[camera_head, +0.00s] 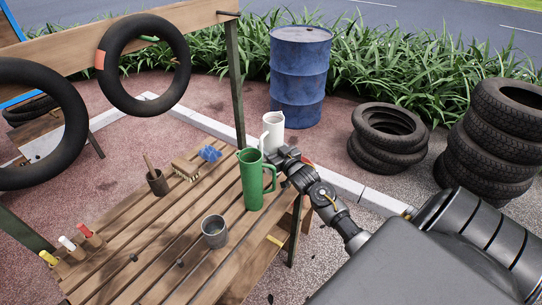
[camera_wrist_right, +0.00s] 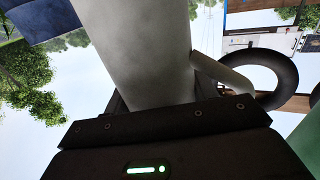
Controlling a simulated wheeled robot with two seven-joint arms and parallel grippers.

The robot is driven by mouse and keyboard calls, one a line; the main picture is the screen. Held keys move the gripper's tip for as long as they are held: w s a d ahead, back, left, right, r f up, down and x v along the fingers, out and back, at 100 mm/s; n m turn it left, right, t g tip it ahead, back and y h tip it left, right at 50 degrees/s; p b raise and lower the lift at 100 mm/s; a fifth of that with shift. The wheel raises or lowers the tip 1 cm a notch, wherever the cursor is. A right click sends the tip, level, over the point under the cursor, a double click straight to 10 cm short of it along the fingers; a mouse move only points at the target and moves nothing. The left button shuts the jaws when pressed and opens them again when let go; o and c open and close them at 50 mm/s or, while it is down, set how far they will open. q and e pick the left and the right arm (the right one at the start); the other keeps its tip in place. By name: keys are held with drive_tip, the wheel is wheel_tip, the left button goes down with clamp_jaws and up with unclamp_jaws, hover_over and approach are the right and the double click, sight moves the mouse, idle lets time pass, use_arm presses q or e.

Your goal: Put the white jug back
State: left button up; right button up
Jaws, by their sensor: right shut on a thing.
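The white jug (camera_head: 273,128) is upright at the far right end of the slatted wooden table (camera_head: 150,243), just behind the green jug (camera_head: 250,180). My right gripper (camera_head: 284,155) is shut on the white jug from the right. In the right wrist view the white jug (camera_wrist_right: 140,45) fills the space between the fingers, with its handle at the right. The jug's base is hidden behind the green jug and my gripper, so I cannot tell whether it touches the table. My left gripper is not in view.
A grey metal cup (camera_head: 215,231), a wooden brush (camera_head: 186,170), a blue object (camera_head: 210,153) and a brown pot (camera_head: 158,183) stand on the table. A table post (camera_head: 236,85) rises left of the white jug. A blue barrel (camera_head: 299,80) and stacked tyres (camera_head: 386,140) stand beyond.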

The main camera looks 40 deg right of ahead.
drive_tip(key=shift+f, duration=0.15)
wheel_tip(320, 180, down, 3)
drive_tip(key=shift+f, duration=0.35)
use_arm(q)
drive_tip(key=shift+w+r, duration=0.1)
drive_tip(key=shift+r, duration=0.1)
use_arm(e)
drive_tip(key=shift+f, duration=0.1)
drive_tip(key=o, duration=1.3)
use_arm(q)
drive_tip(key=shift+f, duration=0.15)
use_arm(e)
drive_tip(key=shift+s, duration=0.1)
